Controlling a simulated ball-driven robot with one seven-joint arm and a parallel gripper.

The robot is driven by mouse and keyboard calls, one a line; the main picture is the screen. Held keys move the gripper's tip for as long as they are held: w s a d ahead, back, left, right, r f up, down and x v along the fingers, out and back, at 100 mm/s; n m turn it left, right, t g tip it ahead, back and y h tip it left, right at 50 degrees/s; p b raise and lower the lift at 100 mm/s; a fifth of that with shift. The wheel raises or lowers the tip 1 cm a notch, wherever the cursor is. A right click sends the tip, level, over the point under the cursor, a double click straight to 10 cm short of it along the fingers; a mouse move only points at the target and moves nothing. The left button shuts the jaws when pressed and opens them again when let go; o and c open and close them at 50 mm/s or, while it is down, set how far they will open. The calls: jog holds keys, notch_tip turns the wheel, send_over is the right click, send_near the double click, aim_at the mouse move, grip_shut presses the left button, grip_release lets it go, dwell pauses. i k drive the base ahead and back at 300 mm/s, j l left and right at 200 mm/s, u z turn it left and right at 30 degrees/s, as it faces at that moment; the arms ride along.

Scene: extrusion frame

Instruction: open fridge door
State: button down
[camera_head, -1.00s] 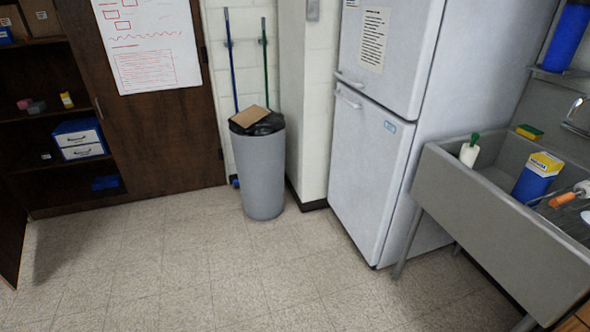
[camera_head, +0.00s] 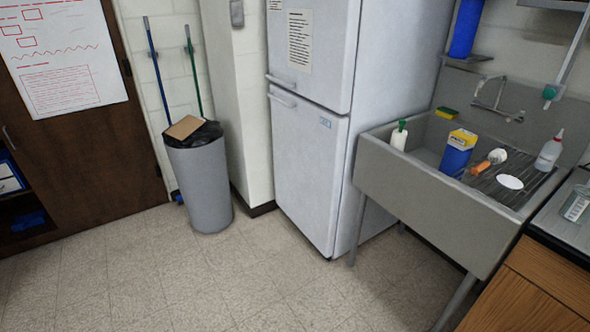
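The fridge (camera_head: 352,120) is a tall, pale grey two-door unit against the back wall, a little right of the picture's middle. Its upper door (camera_head: 326,75) carries paper notices and is cut off by the top edge. Its lower door (camera_head: 305,180) has a small label near its upper right corner. Both doors look shut. A handle (camera_head: 281,80) sits at the lower left of the upper door, and another handle (camera_head: 283,100) at the upper left of the lower door. My gripper is not in view.
A grey bin (camera_head: 202,185) with a black liner and cardboard stands left of the fridge. A metal sink (camera_head: 425,195) with bottles stands close on the right, its leg near the fridge's front corner. Tiled floor (camera_head: 190,285) in front is clear. A wooden cabinet (camera_head: 535,295) is at lower right.

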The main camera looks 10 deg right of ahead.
aim_at(309, 139)
jog(key=i, duration=1.5)
jog(key=i+l, duration=0.1)
jog(key=i, duration=1.4)
jog(key=j+u, duration=0.05)
